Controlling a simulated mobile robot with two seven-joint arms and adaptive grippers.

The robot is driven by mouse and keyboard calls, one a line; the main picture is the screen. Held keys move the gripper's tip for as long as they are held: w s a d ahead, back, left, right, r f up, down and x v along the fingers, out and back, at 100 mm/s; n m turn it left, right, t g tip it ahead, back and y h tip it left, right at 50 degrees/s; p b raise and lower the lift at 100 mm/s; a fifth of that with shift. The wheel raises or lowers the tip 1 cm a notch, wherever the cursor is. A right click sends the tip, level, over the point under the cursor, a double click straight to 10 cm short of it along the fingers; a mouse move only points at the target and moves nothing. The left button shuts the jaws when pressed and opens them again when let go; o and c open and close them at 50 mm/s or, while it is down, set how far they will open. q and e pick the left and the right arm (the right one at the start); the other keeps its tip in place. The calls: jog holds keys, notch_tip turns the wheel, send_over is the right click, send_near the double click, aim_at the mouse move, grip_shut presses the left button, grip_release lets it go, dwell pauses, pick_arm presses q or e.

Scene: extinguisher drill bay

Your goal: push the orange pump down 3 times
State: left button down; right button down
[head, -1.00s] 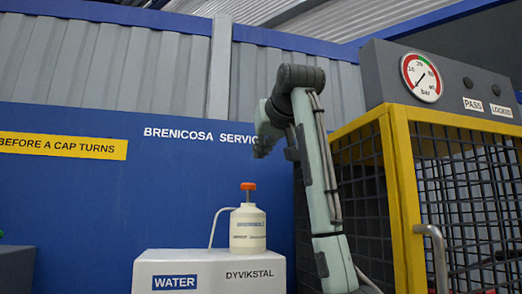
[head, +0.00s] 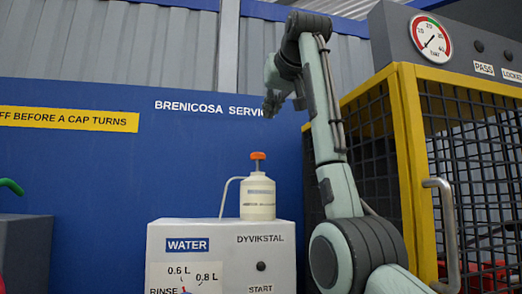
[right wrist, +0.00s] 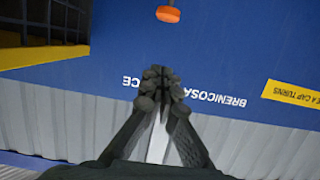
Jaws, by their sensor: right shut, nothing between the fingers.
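The orange pump (head: 257,156) tops a white bottle (head: 258,197) with a thin bent spout tube to its left. The bottle stands upright on the white cabinet marked WATER and DYVIKSTAL (head: 222,228). My right gripper (head: 270,108) hangs above and slightly right of the pump in the head view, apart from it. In the right wrist view the right gripper's fingers (right wrist: 160,82) are together with nothing between them. The orange pump head (right wrist: 168,14) shows at that view's top edge, clear of the fingertips. My left gripper is out of view.
A yellow-framed mesh cage (head: 412,165) stands to the right, with a pressure gauge (head: 431,39) above it and a grey handle (head: 443,230) in front. A blue wall panel (head: 90,180) is behind. A dark box (head: 25,255) stands at the left.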

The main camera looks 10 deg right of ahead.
aim_at(260, 154)
jog(key=shift+w, duration=0.1)
